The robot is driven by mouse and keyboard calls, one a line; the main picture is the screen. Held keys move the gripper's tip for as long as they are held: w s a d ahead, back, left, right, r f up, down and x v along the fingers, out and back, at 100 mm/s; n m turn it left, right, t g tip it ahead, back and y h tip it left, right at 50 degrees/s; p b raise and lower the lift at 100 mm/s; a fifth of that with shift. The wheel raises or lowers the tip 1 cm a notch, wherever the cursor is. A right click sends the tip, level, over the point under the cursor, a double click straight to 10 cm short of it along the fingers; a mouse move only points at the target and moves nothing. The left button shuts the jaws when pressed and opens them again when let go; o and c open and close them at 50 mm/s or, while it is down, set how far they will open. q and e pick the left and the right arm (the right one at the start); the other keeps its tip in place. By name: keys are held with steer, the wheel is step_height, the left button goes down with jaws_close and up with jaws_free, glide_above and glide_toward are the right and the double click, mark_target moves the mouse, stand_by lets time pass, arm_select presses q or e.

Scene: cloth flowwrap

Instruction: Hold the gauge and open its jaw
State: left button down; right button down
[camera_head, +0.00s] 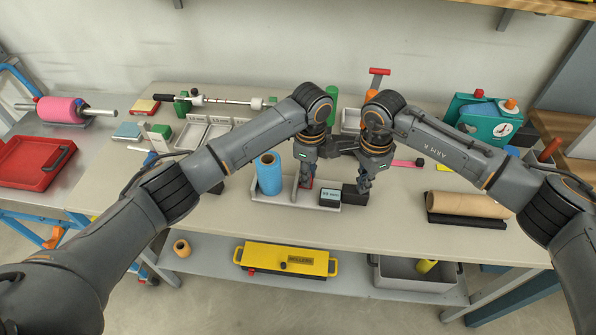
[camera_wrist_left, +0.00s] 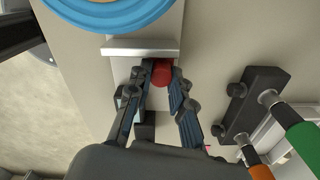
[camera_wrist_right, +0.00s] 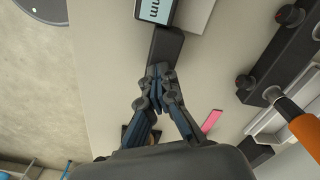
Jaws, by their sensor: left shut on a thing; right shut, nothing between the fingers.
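The gauge (camera_head: 330,197) has a pale blue display, with "mm" legible on it in the right wrist view (camera_wrist_right: 155,10). A dark block (camera_head: 355,196) adjoins its right side. My left gripper (camera_head: 306,184) is shut on a red knob (camera_wrist_left: 162,72) just left of the display, beside an upright grey plate (camera_wrist_left: 140,49). I cannot tell if the knob belongs to the gauge. My right gripper (camera_head: 363,189) is shut and empty. Its fingertips are at the edge of the dark block (camera_wrist_right: 165,50); contact is unclear. The gauge's jaw cannot be made out.
A blue roll (camera_head: 269,174) stands on a light tray left of my left gripper. A brown roll (camera_head: 467,205) lies on a dark holder at right. A pink strip (camera_wrist_right: 211,121) and a dark rack with coloured handles (camera_wrist_left: 252,100) lie behind. The table front is clear.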

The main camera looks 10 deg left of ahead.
arm_select(q)
steer(key=c, duration=1.2)
jaws_free()
arm_select(e)
steer(key=shift+f, duration=0.2)
arm_select(q)
steer(key=shift+o, duration=0.2)
step_height(320, 180, up, 12)
steer(key=shift+r, duration=0.1)
arm_select(e)
steer(key=shift+r, duration=0.1)
steer(key=shift+w+r+p, duration=0.15)
steer(key=shift+r+p, duration=0.3)
steer(key=shift+r, duration=0.5)
arm_select(q)
steer(key=shift+r+p, duration=0.65)
steer(key=shift+r, duration=0.3)
arm_select(e)
steer(key=shift+r, duration=2.05)
